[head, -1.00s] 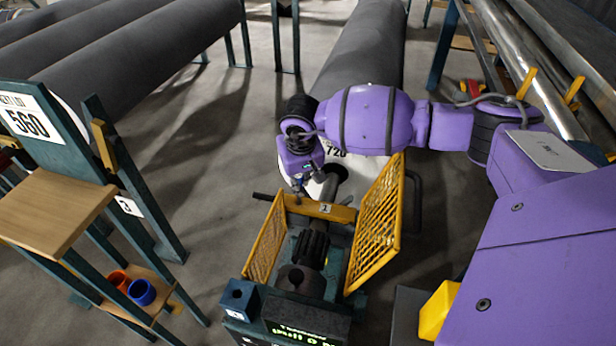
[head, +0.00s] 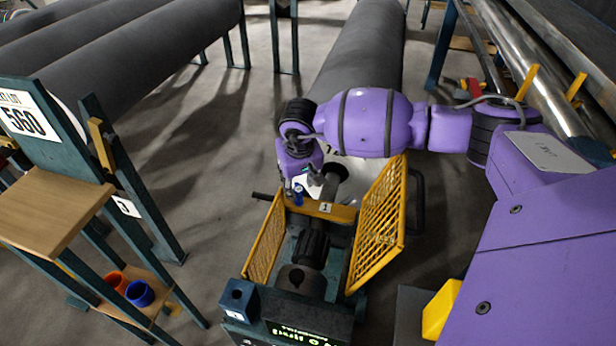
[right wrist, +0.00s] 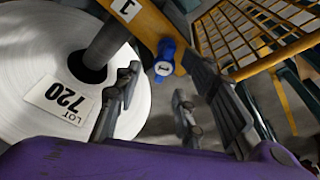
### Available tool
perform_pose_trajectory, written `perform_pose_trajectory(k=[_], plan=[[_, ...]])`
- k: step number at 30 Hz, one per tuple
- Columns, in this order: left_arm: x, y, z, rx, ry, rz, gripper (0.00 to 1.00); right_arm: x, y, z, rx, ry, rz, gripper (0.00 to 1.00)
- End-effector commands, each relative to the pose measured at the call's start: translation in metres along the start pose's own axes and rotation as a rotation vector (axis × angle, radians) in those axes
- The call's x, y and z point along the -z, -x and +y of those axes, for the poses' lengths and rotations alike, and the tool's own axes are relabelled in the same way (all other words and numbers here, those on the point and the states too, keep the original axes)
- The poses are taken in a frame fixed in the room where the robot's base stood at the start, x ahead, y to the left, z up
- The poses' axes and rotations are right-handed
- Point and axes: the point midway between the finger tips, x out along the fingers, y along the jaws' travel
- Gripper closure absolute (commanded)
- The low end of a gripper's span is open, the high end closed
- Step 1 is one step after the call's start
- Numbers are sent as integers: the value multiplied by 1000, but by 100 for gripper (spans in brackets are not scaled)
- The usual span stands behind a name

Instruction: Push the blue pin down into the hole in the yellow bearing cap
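The blue pin (head: 298,194) stands at the left end of the yellow bearing cap (head: 341,213), below my right gripper (head: 304,181). In the right wrist view, the blue pin (right wrist: 165,58) has a round white face marked 1 and sits at the edge of the yellow bearing cap (right wrist: 150,22). My right gripper (right wrist: 162,78) has its fingers apart with nothing held between them. The pin is beyond the fingertips. The hole is hidden, and I cannot tell how deep the pin sits. My left gripper is not in view.
Yellow mesh guards (head: 376,232) stand on both sides of the bearing stand. A dark shaft (head: 334,180) runs into the large grey roll (head: 362,60) behind. A wooden-topped stand (head: 55,203) with orange and blue cups (head: 139,293) is at left. Grey floor lies between.

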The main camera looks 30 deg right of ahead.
Motion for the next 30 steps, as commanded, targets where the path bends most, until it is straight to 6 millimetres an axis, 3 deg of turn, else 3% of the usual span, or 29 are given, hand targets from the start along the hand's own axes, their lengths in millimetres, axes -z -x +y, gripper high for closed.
perform_pose_trajectory(k=[8,21,30], plan=[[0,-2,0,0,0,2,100,-7,-2,2,-6,2,-15,63],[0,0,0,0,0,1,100,0,65,-2,-2,3,0,63],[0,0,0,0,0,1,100,0,82,-3,-2,1,1,63]])
